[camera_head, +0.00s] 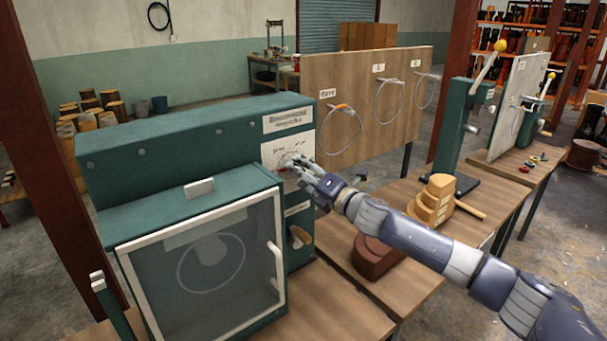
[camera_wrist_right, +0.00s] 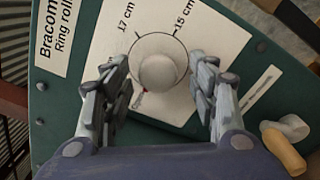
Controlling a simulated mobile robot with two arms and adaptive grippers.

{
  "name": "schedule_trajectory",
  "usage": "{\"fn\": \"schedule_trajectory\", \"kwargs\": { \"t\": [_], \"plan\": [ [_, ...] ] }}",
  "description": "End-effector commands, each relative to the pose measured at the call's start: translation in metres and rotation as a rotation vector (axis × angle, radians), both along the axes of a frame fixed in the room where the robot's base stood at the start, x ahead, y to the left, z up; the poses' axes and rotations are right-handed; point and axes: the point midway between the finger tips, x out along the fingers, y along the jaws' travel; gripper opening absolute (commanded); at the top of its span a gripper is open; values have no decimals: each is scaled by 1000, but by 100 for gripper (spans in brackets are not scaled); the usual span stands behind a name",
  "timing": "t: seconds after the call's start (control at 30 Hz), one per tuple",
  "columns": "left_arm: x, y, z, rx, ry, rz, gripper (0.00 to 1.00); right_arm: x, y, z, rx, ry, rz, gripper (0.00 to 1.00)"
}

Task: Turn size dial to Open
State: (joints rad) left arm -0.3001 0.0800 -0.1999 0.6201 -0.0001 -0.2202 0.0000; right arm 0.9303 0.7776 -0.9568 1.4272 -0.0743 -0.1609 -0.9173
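The size dial is a round pale knob (camera_wrist_right: 158,70) on a white plate (camera_wrist_right: 110,45) with the markings "17 cm" and "15 cm". A small red mark shows at its lower left in the right wrist view. The plate is on the front of the teal ring roller machine (camera_head: 180,150). My right gripper (camera_wrist_right: 160,85) is at the dial, its two fingers open on either side of the knob with small gaps showing. In the head view the right gripper (camera_head: 297,167) covers most of the dial. My left gripper is not in view.
A framed clear door (camera_head: 215,265) fronts the machine at lower left. A wooden-handled knob (camera_head: 300,237) sits below the dial. Stacked wooden blocks (camera_head: 432,203) and a brown round block (camera_head: 378,257) lie on the table under my right arm. A board with wire loops (camera_head: 370,70) stands behind.

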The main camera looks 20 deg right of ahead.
Motion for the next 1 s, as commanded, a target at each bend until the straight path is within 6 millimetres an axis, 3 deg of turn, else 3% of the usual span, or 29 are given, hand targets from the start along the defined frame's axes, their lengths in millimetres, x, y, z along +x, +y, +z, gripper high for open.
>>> {"fn": "schedule_trajectory", "kwargs": {
  "t": [0.37,1.0],
  "plan": [
    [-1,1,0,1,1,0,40,-6,-3,1,2,-2,0,55],
    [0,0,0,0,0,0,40,-99,-37,-1,2,1,-1,55]
  ]
}}
